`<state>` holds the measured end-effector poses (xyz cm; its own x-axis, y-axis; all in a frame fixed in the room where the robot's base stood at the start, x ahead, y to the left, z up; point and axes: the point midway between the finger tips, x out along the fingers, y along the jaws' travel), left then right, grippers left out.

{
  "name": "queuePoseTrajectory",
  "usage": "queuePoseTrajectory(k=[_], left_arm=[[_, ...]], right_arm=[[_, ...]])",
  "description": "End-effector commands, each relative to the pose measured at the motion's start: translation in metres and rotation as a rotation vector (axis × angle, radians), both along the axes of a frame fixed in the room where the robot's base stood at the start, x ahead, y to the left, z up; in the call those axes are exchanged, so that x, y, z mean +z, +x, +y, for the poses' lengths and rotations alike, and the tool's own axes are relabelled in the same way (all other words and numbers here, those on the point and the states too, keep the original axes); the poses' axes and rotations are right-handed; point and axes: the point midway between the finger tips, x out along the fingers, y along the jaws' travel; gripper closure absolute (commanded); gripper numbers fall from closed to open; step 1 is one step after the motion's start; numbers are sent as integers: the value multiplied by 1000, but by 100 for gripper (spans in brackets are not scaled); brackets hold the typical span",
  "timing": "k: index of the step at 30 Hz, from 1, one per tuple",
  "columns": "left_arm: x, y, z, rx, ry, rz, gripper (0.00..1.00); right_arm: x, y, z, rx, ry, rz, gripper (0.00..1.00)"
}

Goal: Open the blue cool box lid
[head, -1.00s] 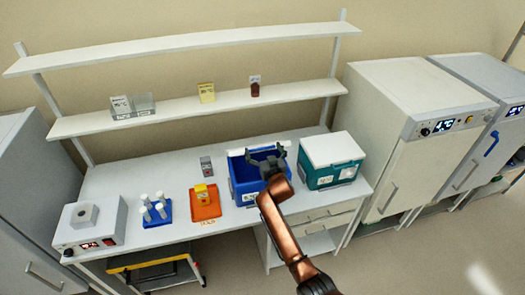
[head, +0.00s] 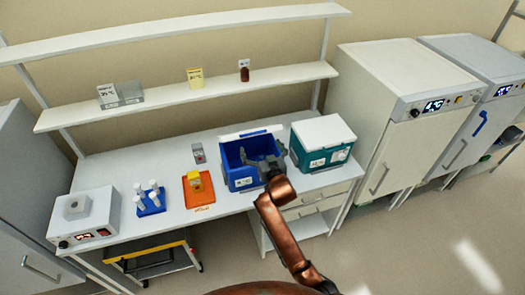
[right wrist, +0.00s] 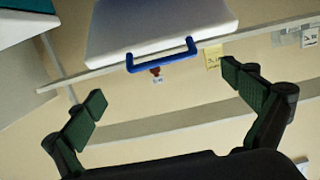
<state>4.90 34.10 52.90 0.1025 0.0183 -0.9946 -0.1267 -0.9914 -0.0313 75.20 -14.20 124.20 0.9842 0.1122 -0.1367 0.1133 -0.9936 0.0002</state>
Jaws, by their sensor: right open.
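The blue cool box (head: 238,180) stands on the bench with its blue inside showing. Its lid (head: 236,135) is raised at the back, seen nearly edge-on as a thin white strip. In the right wrist view the white lid (right wrist: 160,22) shows at the top with its blue handle (right wrist: 161,56). My right gripper (head: 263,161) is open and empty over the box's right part, hiding some of the inside. In the right wrist view its fingers (right wrist: 175,103) are spread wide, apart from the handle. My left gripper is not in view.
A teal box (head: 312,158) with a white lid stands close on the right. An orange tray (head: 206,199) with a yellow item and a blue rack (head: 150,208) with white tubes lie to the left. A shelf (head: 160,112) runs behind and above.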

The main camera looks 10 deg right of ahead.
Motion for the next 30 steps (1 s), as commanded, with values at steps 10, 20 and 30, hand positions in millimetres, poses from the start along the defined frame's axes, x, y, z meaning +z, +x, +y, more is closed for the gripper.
queuePoseTrajectory(k=[10,20,30], left_arm=[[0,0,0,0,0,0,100],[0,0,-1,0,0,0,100],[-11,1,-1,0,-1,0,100]], right_arm=[[4,-29,-3,-1,-1,0,0],[5,-29,-4,-1,-1,0,0],[-60,-31,-10,1,-22,71,0]])
